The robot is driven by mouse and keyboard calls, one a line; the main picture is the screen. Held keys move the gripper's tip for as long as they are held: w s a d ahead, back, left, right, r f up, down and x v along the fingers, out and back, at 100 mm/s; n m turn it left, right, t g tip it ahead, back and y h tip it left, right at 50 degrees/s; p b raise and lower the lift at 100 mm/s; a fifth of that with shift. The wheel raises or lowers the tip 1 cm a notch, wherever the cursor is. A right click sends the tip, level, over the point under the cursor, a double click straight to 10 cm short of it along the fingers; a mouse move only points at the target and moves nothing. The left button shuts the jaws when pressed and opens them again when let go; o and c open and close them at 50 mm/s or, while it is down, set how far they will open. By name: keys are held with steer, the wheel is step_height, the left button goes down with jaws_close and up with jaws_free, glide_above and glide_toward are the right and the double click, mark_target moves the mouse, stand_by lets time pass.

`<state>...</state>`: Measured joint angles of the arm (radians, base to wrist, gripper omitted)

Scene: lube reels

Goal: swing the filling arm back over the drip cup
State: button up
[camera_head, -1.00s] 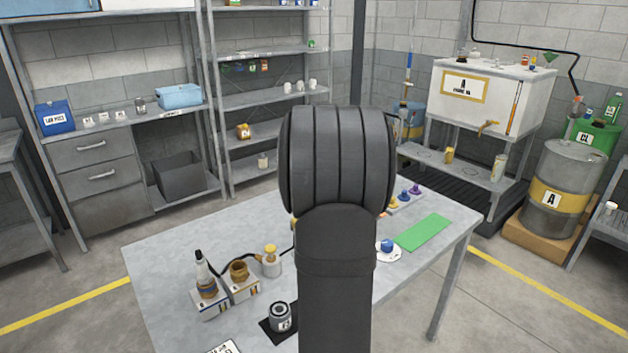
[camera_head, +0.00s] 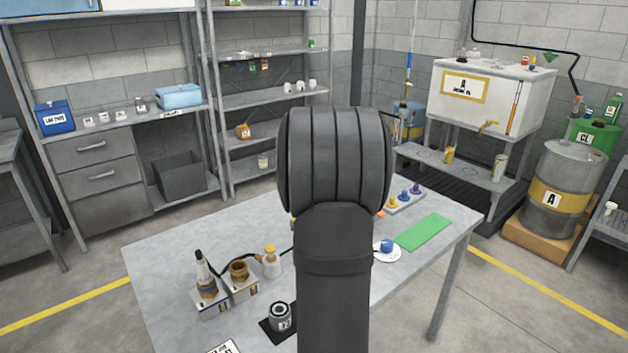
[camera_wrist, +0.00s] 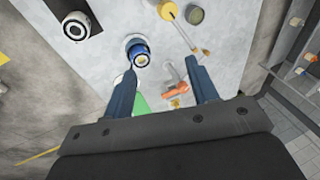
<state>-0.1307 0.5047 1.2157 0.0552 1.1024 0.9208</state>
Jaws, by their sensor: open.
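In the wrist view a thin rod runs from a yellow-topped post (camera_wrist: 167,10) at the top edge to a brass tip (camera_wrist: 205,51); it looks like the filling arm (camera_wrist: 187,34). A round dark cup (camera_wrist: 194,14) stands right of the post, probably the drip cup; the arm points away from it. In the head view a yellow-capped white post (camera_head: 271,262) stands left of my arm, whose bulk hides the area behind it. My gripper (camera_wrist: 163,70) is open and empty; its fingertips are left of and below the brass tip, apart from it.
A blue-capped item on a white dish (camera_wrist: 138,52) is near the left finger. An orange piece (camera_wrist: 176,88) lies between the fingers in view.

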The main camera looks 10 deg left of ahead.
steer(key=shift+v, duration=1)
steer(key=shift+c, duration=1.4)
steer(key=f, duration=0.1)
steer(key=d+f+m, duration=0.1)
steer(key=w+f+y, duration=0.1)
steer(key=shift+d+m+g, duration=0.15)
steer(key=shift+m+g, duration=0.15)
steer(key=shift+m, duration=0.1)
steer(key=c, duration=0.7)
steer(key=d+f+m+y, duration=0.1)
steer(key=w+d+f+m, duration=0.1)
steer(key=f, duration=0.1)
steer(key=w+d+f+m+g+y, duration=0.1)
steer(key=f, duration=0.1)
steer(key=shift+w+m+y, duration=0.1)
steer(key=shift+m+y, duration=0.2)
jaws_close()
steer(key=w+d+f+m+t+y, duration=0.1)
steer(key=w+d+f+m+y, duration=0.35)
steer(key=d+f+m, duration=0.2)
steer(key=w+a+f, duration=0.3)
steer(key=a+f, duration=0.2)
steer(key=a, duration=0.5)
steer(key=shift+w+a+m, duration=0.2)
steer(key=shift+w+m, duration=0.2)
steer(key=shift+m, duration=0.05)
